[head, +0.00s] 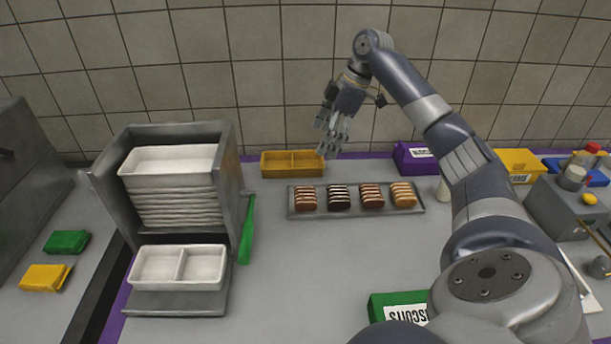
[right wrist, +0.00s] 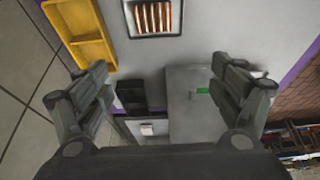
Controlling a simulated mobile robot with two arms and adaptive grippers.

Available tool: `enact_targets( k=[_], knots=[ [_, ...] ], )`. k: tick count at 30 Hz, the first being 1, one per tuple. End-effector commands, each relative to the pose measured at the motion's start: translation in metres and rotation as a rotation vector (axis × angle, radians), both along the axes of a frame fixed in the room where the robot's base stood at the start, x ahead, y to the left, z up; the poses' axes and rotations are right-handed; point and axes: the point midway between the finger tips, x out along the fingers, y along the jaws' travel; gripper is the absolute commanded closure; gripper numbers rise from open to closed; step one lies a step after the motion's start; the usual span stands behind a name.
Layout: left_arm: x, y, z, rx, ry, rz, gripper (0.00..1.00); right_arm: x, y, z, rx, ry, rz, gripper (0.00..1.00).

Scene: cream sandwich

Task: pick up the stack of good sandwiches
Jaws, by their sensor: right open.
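A grey metal tray (head: 296,215) lies mid-counter and holds several cream sandwich stacks in a row. From left they are a reddish-brown stack (head: 305,197), a dark stack (head: 339,198), a brown stack (head: 371,197) and a tan stack (head: 403,195). I cannot tell which are the good ones. My right gripper (head: 332,132) is open and empty, above and behind the tray, near the tiled wall. In the right wrist view its fingers (right wrist: 165,88) are spread wide, with a reddish-brown stack (right wrist: 153,17) on a tray at the top edge. My left gripper is out of view.
A yellow two-part tray (head: 292,164) stands behind the sandwiches and shows in the wrist view (right wrist: 80,32). A grey dispenser (head: 105,205) of white trays stands left, with one white tray (head: 177,267) in front. A green biscuits box (head: 385,310) is near; a purple box (head: 413,158) is behind.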

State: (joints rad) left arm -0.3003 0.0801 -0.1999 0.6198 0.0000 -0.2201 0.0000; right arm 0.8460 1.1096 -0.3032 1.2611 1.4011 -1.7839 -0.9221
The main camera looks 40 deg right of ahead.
Motion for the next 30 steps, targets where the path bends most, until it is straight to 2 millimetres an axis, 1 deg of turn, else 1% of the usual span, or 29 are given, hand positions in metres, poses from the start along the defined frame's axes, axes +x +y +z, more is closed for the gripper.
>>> enact_targets(
  k=[1, 3, 6, 10, 15, 17, 24, 30],
  knots=[
    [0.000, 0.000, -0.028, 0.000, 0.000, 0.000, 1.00, 0.000, 0.000, -0.029, 0.000, 0.001, 0.000, 0.13],
    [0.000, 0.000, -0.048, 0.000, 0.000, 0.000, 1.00, 0.000, 0.000, -0.048, 0.001, 0.001, 0.000, 0.13],
    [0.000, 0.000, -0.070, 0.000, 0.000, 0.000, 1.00, 0.000, 0.000, -0.070, 0.000, 0.000, 0.000, 0.13],
    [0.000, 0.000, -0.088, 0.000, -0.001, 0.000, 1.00, 0.000, 0.000, -0.088, 0.000, 0.000, 0.000, 0.13],
    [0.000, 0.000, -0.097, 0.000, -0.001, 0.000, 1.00, 0.000, 0.000, -0.098, 0.000, 0.000, 0.000, 0.13],
    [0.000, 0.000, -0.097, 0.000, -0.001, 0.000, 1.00, 0.001, 0.002, -0.104, 0.000, 0.002, 0.001, 0.13],
    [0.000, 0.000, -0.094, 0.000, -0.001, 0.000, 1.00, 0.011, 0.013, -0.136, 0.000, 0.003, 0.001, 0.13],
    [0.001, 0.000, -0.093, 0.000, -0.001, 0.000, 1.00, 0.015, 0.018, -0.150, 0.000, 0.001, 0.000, 0.13]
  ],
)
